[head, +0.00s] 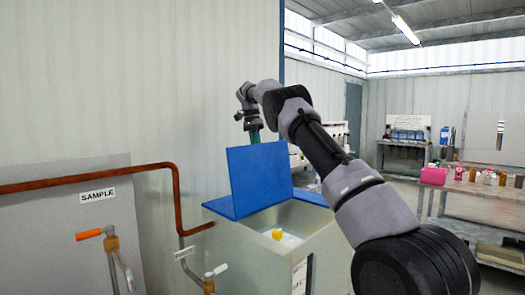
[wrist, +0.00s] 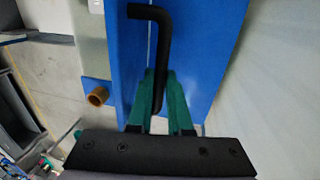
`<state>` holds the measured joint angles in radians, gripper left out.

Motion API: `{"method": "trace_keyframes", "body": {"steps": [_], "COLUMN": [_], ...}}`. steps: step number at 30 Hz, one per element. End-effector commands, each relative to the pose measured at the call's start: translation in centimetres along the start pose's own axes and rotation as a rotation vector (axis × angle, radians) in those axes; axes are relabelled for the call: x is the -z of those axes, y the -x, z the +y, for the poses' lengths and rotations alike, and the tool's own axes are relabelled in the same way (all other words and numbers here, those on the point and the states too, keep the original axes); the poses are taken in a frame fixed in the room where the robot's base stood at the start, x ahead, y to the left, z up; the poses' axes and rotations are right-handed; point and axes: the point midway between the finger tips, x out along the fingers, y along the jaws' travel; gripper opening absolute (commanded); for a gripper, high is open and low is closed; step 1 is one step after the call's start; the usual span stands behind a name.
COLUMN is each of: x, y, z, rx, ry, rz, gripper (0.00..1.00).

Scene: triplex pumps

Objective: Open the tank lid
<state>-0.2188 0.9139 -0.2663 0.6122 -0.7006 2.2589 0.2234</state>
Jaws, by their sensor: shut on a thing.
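The blue tank lid (head: 258,175) stands raised, roughly upright, on the blue top (head: 222,207) of the pale tank (head: 255,255). The tank's opening shows beside it, with a yellow thing (head: 277,234) inside. My gripper (head: 255,135) is at the lid's upper edge, its tips partly hidden behind the lid. In the wrist view, the green fingers of my gripper (wrist: 155,82) are shut on the black bent handle (wrist: 162,35) of the blue lid (wrist: 210,45).
A copper pipe (head: 90,180) with a SAMPLE label and orange-handled valve (head: 90,234) runs at the left. The wall is close behind the tank. A bench (head: 480,188) with a pink box (head: 433,176) stands at the right.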

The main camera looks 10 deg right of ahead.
Motion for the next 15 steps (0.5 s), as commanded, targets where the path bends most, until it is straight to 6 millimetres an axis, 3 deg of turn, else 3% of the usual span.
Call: {"method": "trace_keyframes", "body": {"steps": [15], "x": [-0.1], "y": [-0.3], "z": [-1.6], "rx": [-0.001], "ry": [0.001], "rz": [-0.002], "gripper": [0.00]}}
